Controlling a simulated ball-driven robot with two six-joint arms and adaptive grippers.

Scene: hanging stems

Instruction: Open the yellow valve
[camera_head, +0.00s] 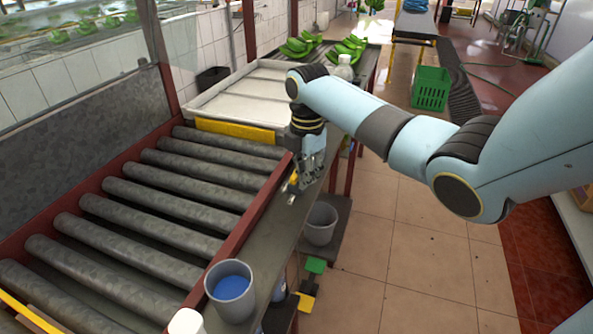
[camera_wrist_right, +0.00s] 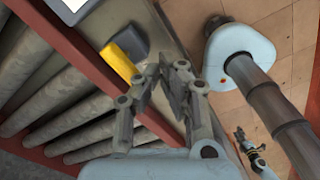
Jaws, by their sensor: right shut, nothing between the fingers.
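The yellow valve piece (camera_wrist_right: 121,64) is a flat yellow bar beside a dark grey block (camera_wrist_right: 131,42) in the right wrist view. In the head view a small yellow part (camera_head: 294,179) shows at the bench's edge, partly hidden by my right gripper (camera_head: 305,180). My right gripper reaches down there with its fingers together and empty. In the wrist view its fingertips (camera_wrist_right: 166,70) lie just right of the yellow bar; I cannot tell whether they touch it. A small banded gripper, seemingly my left one (camera_wrist_right: 244,142), shows low at the right of the wrist view, its fingers too small to read.
A roller conveyor (camera_head: 175,185) with a red-brown frame runs along the left. A grey cup with blue inside (camera_head: 231,287) stands on the near bench. A grey bucket (camera_head: 320,224) stands below. A green crate (camera_head: 430,88) and bananas (camera_head: 345,47) are farther back. Tiled floor is open at right.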

